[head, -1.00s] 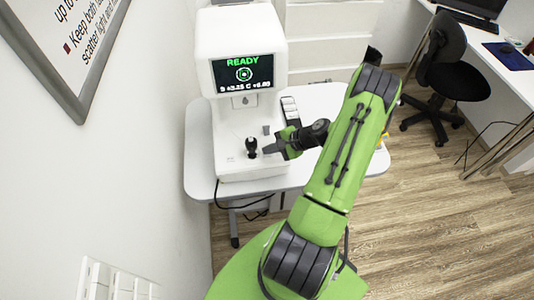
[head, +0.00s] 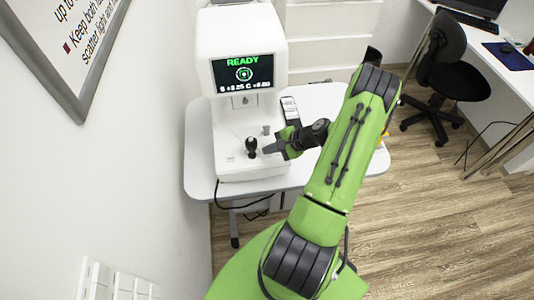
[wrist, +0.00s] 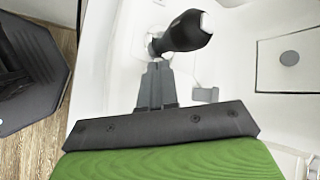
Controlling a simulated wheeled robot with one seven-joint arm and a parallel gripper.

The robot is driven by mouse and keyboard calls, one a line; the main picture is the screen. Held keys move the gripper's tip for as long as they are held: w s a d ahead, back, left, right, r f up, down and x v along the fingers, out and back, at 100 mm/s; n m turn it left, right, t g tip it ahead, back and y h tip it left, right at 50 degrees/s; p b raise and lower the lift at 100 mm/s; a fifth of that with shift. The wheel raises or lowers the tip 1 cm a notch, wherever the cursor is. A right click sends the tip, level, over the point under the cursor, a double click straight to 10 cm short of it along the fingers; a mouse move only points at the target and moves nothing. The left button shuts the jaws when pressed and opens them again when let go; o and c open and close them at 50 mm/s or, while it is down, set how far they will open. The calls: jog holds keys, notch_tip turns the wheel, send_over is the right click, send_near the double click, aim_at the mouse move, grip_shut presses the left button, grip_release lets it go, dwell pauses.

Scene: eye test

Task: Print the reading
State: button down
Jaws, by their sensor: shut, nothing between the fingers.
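The white eye-test machine (head: 238,40) stands on a small table. Its screen (head: 243,72) shows green "READY", a ring mark and a line of figures too small to read surely. A black joystick (head: 251,145) stands on its base; it also shows in the wrist view (wrist: 182,32). My gripper (head: 267,149) is shut and empty just right of the joystick, low over the base. In the wrist view, the shut fingertips (wrist: 157,68) point at the joystick's foot; contact cannot be told. A small grey block (wrist: 205,95) sits right of them. No printed slip can be made out.
The white table (head: 199,150) has bare room left of the machine. A dark and white item (head: 290,110) lies behind my gripper. White drawers (head: 330,45) stand behind, a black chair (head: 455,75) at the right. A framed sign (head: 85,45) hangs at left.

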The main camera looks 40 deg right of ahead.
jog(key=shift+f+b, duration=0.3)
jog(key=shift+f, duration=0.1)
jog(key=shift+f, duration=0.35)
dwell(0.3)
jog(key=shift+r+p, duration=0.3)
jog(key=shift+r, duration=0.5)
jog(key=r+p, duration=0.2)
jog(key=r, duration=0.1)
jog(key=r+p, duration=0.1)
jog(key=r, duration=0.1)
jog(key=shift+s+a+p, duration=0.2)
jog(key=shift+s+p, duration=0.1)
jog(key=shift+p, duration=0.05)
dwell(0.5)
